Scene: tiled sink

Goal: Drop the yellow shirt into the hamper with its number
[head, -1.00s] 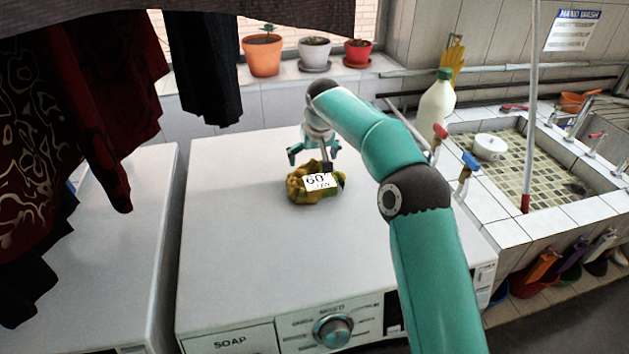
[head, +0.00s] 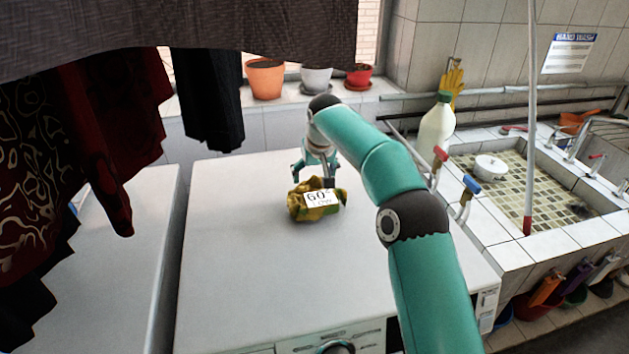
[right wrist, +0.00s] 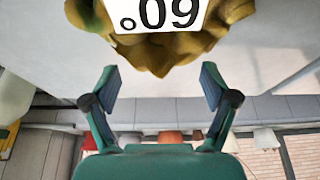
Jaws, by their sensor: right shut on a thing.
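The yellow shirt (head: 300,212) is a crumpled yellow-green bundle with a white label reading 60° and a smaller line under it. It shows over or on the top of the white washing machine (head: 240,255); I cannot tell whether it touches. My right gripper (head: 320,182) is at its far side, shut on it. In the right wrist view the shirt (right wrist: 165,48) fills the top middle, its label upside down, with the two fingers (right wrist: 160,80) spread on either side below it. No hamper shows. My left gripper is not in view.
Dark clothes (head: 85,150) hang at the left, and dark cloth (head: 180,28) crosses the top. A bottle (head: 436,125) and a tiled sink (head: 535,190) are at the right. The machine top around the shirt is clear.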

